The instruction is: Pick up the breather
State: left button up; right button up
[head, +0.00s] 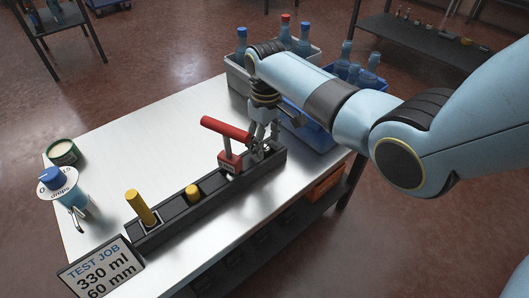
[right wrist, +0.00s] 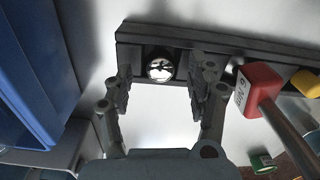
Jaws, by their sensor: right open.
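A black slotted rack (head: 190,214) lies along the table. It holds a tall yellow cylinder (head: 140,206), a short yellow knob (head: 193,191) and a red T-handled piece (head: 227,129). A shiny round silver piece (right wrist: 160,66), which seems to be the breather, sits in the rack's end slot. No name on it can be read. My right gripper (head: 262,138) is over that far end of the rack, beside the red piece. In the right wrist view my right gripper (right wrist: 161,76) is open, with the silver piece showing between its fingers, not gripped. My left gripper is out of view.
The red piece (right wrist: 260,84) stands close beside one finger. A blue-capped bottle (head: 58,187), a green tub (head: 64,153) and a test job sign (head: 101,273) stand left. The table's back left is clear.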

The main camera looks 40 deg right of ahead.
jog(key=shift+f, duration=0.8)
jog(key=shift+s+a+f, duration=0.1)
jog(key=shift+s+a, duration=0.05)
grip_shut()
